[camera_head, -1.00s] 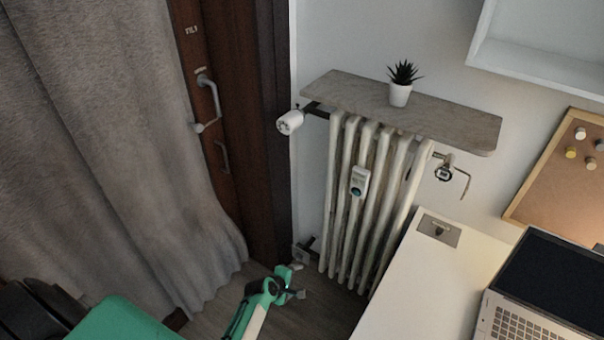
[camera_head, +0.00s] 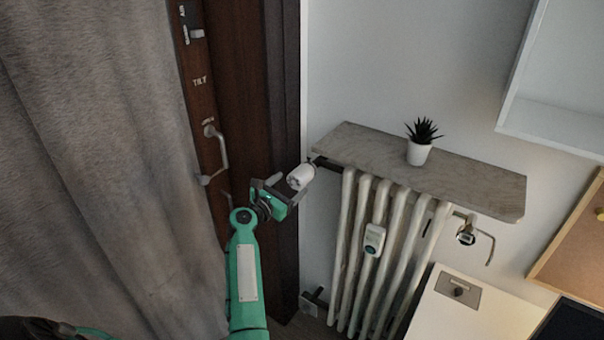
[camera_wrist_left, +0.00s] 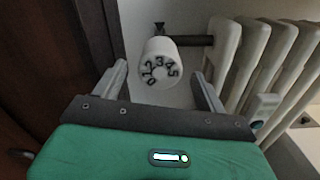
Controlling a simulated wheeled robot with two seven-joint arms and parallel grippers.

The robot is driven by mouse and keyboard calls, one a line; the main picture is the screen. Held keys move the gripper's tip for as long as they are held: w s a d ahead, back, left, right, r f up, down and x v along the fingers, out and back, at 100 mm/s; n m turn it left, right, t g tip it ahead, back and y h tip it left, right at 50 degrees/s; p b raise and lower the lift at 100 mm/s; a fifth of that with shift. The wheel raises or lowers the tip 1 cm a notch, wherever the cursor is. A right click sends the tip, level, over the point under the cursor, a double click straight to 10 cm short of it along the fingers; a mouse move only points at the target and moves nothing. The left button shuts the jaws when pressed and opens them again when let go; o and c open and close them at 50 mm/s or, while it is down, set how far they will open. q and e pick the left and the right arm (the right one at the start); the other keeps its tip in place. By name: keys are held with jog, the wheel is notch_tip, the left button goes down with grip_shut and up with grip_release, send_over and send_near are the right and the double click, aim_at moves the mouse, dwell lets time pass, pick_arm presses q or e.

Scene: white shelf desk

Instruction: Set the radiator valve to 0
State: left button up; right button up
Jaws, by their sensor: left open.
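The white radiator valve (camera_head: 300,177) sticks out from a dark pipe at the upper left of the radiator (camera_head: 385,245). In the left wrist view the valve (camera_wrist_left: 160,62) faces the camera, with the digits 0 to 5 around its front. My left gripper (camera_head: 287,186) is right at the valve in the head view. In the wrist view its two fingers (camera_wrist_left: 160,88) are open, one to each side and below the valve, with nothing between them that I can see being gripped. Whether a finger touches the valve cannot be told. My right gripper is not in view.
A stone shelf (camera_head: 470,182) with a potted plant (camera_head: 419,150) lies above the radiator. A dark door frame (camera_head: 280,90) and a grey curtain (camera_head: 90,170) are on the left. A white desk (camera_head: 455,320) stands at the lower right.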

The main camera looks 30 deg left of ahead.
aim_at(302, 175)
pick_arm(q)
jog(key=w, duration=0.4)
jog(key=w+d, duration=0.1)
jog(key=w, duration=0.2)
jog(key=shift+p, duration=0.35)
jog(key=c, duration=1)
